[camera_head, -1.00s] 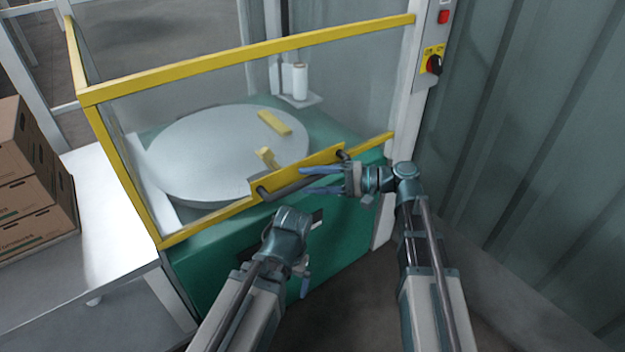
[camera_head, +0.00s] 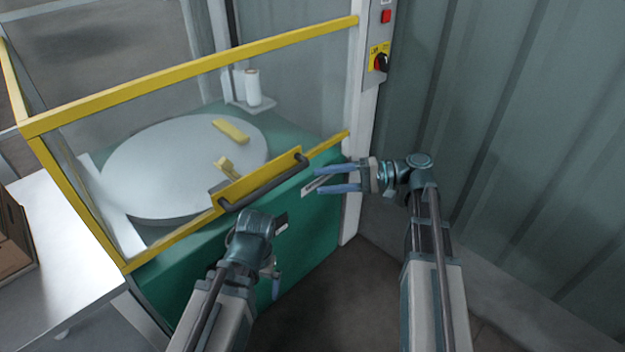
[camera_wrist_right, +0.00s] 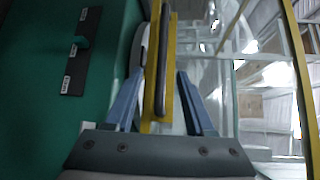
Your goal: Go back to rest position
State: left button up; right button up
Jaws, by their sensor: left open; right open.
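My right gripper (camera_head: 338,180) is open and empty, its blue fingers apart, just right of the dark door handle (camera_head: 264,183) in the head view. In the right wrist view the open fingers (camera_wrist_right: 160,95) point toward the handle (camera_wrist_right: 163,60) and its yellow rail, with nothing held. My left gripper (camera_head: 272,278) hangs low in front of the green machine base (camera_head: 310,225); its wrist points down and partly hides its fingers. The yellow-framed clear guard (camera_head: 180,85) is shut in front of the round grey turntable (camera_head: 185,165).
Cardboard boxes (camera_head: 14,240) stand on a white table (camera_head: 70,250) at the left. A white post with a red button and a rotary switch (camera_head: 380,62) stands behind my right gripper. A corrugated wall (camera_head: 520,130) closes the right side. Dark floor lies between my arms.

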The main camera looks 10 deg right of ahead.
jog(key=shift+d, duration=0.2)
dwell(0.3)
jog(key=s+a+f+n+g+h, duration=0.35)
jog(key=s+a+f+h, duration=0.55)
jog(key=f, duration=0.5)
jog(key=s+d+f+n+t+h, duration=0.1)
jog(key=s+f+n+h, duration=0.4)
jog(key=h, duration=0.3)
notch_tip(320, 180, up, 35)
jog(key=s+m+p, duration=0.1)
jog(key=p, duration=3.3)
jog(key=shift+f+m, duration=0.1)
jog(key=shift+m, duration=0.15)
jog(key=shift+c, duration=0.2)
